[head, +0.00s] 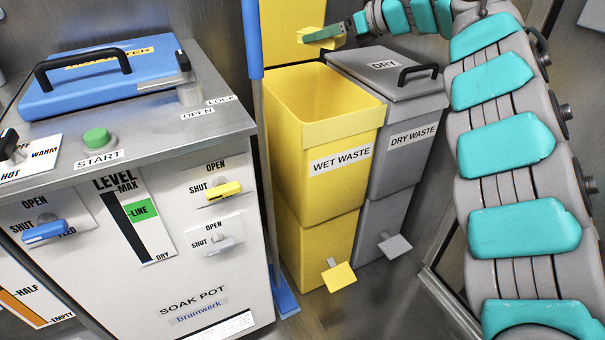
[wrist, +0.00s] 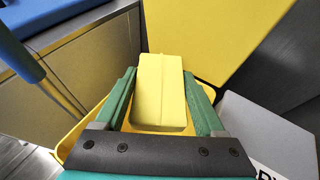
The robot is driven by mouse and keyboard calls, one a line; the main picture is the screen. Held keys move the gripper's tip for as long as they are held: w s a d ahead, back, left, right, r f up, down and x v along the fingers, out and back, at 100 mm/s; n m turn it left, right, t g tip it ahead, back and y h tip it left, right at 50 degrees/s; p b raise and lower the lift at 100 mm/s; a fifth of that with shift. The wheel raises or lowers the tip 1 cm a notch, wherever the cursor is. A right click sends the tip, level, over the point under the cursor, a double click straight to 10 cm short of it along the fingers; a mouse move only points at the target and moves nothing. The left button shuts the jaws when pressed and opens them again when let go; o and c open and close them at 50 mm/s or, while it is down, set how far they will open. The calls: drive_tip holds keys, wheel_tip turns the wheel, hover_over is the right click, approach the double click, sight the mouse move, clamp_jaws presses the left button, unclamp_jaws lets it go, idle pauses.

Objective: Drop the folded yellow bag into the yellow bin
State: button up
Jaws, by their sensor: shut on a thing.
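The folded yellow bag (head: 322,36) is held between the fingers of my gripper (head: 338,32), at the top of the head view. In the wrist view, the bag (wrist: 160,85) lies between the two green fingers of my gripper (wrist: 162,98), which are shut on its sides. The yellow bin (head: 340,130), labelled WET WASTE, stands open at the top. The bag is above and towards the back of its opening, in front of an upright yellow panel (head: 280,35). In the wrist view, the bin's yellow rim (wrist: 70,140) shows below the gripper, partly hidden by it.
A grey DRY WASTE bin (head: 405,130) with its lid down stands against the yellow bin's right side. A blue pole (head: 253,40) stands left of the bins. The metal soak pot cabinet (head: 200,270) fills the left, with a blue lid (head: 105,85) on top.

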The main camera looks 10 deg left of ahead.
wheel_tip(320, 180, down, 6)
drive_tip(key=b, duration=0.4)
drive_tip(key=shift+r, duration=0.25)
drive_tip(key=o, duration=1.3)
drive_tip(key=v, duration=0.7)
drive_tip(key=shift+s+d+r, duration=0.15)
drive_tip(key=shift+d+r, duration=0.05)
drive_tip(key=shift+d, duration=0.15)
